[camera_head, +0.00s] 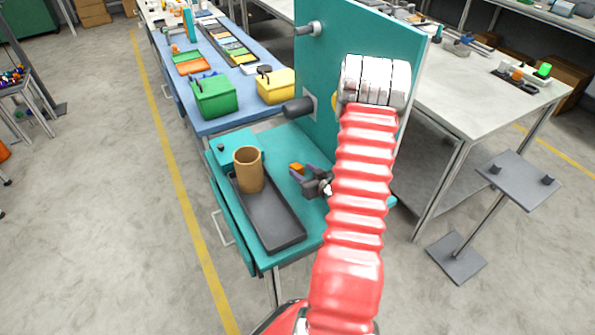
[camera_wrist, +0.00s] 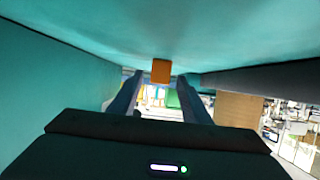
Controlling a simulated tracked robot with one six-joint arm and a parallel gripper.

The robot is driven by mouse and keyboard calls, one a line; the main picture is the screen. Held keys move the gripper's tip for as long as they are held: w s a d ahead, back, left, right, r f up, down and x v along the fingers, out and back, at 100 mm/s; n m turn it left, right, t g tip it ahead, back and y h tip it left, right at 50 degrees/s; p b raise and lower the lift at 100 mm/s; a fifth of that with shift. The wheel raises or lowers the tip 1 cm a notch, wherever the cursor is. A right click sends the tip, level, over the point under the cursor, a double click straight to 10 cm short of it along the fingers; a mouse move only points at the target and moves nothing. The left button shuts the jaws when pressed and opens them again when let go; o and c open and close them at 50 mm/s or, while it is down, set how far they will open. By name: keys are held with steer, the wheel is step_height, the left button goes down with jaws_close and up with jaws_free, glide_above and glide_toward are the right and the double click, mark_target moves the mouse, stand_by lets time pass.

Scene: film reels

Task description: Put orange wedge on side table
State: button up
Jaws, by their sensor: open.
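The orange wedge (camera_head: 297,168) is a small block on the teal workbench (camera_head: 290,145), between the tall teal panel and the dark tray. My gripper (camera_head: 306,176) is low over the bench, just right of the wedge in the head view. In the wrist view the wedge (camera_wrist: 161,70) shows against the teal surface, beyond and between the fingertips of my gripper (camera_wrist: 161,88). The fingers are apart with nothing held. A small grey stand table (camera_head: 520,182) with two short posts stands at the right; I cannot tell if it is the side table.
A tan cup (camera_head: 248,170) stands in the dark tray (camera_head: 272,222) left of my gripper. The upright teal panel (camera_head: 330,65) rises behind, with dark knobs. A blue table (camera_head: 200,60) with green and yellow bins lies beyond. A white table (camera_head: 470,95) is at the right.

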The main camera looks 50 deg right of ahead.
steer(key=v, duration=0.9)
stand_by(0.5)
steer(key=shift+w+r, duration=0.2)
steer(key=shift+r, duration=0.05)
steer(key=w+a+r+n+g, duration=0.1)
steer(key=w+a+r+g, duration=0.15)
steer(key=a+r, duration=0.55)
steer(key=w+a+r+n+g, duration=0.15)
steer(key=w+a+r, duration=0.3)
steer(key=r, duration=0.45)
steer(key=s+a+r+g+y, duration=0.1)
steer(key=s+a+r, duration=0.2)
steer(key=a, duration=0.6)
steer(key=s+a+r+g+y, duration=0.1)
steer(key=s+a+r, duration=0.2)
steer(key=s+a, duration=0.4)
steer(key=s+a+r+n+g+y, duration=0.1)
steer(key=s+a, duration=0.4)
steer(key=a, duration=0.5)
step_height(320, 180, up, 2)
steer(key=shift+s+a+r+y, duration=0.1)
steer(key=shift+s+a+y, duration=0.25)
steer(key=shift+y, duration=0.25)
steer(key=shift+w, duration=0.1)
